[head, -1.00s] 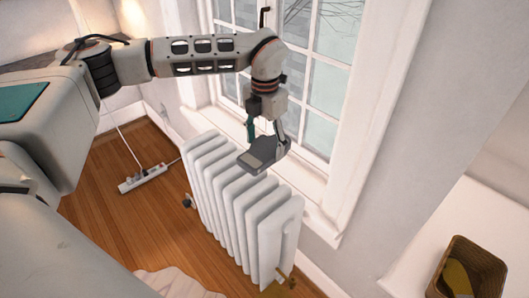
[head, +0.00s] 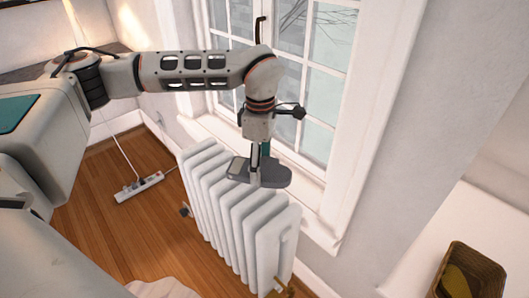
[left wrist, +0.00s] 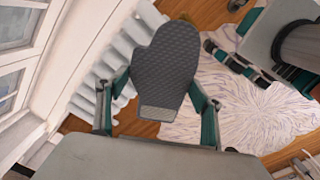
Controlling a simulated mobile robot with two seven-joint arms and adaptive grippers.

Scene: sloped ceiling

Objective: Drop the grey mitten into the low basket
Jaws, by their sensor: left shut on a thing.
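The grey mitten (head: 240,168) is held by my left gripper (head: 258,162) above the white radiator, in front of the window. In the left wrist view the quilted mitten (left wrist: 166,65) shows flat, with its lighter cuff between the two teal-edged fingers of the left gripper (left wrist: 158,100), which is shut on it. The low basket (head: 489,265) is a brown woven one at the lower right of the head view, well to the right of the gripper. A dark yellow thing lies inside it.
The white radiator (head: 240,215) stands under the window sill (head: 316,228), close below the mitten. The basket rests on a white surface (head: 425,262). A power strip (head: 139,187) lies on the wooden floor at left. A pale patterned rug (left wrist: 235,100) shows in the left wrist view.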

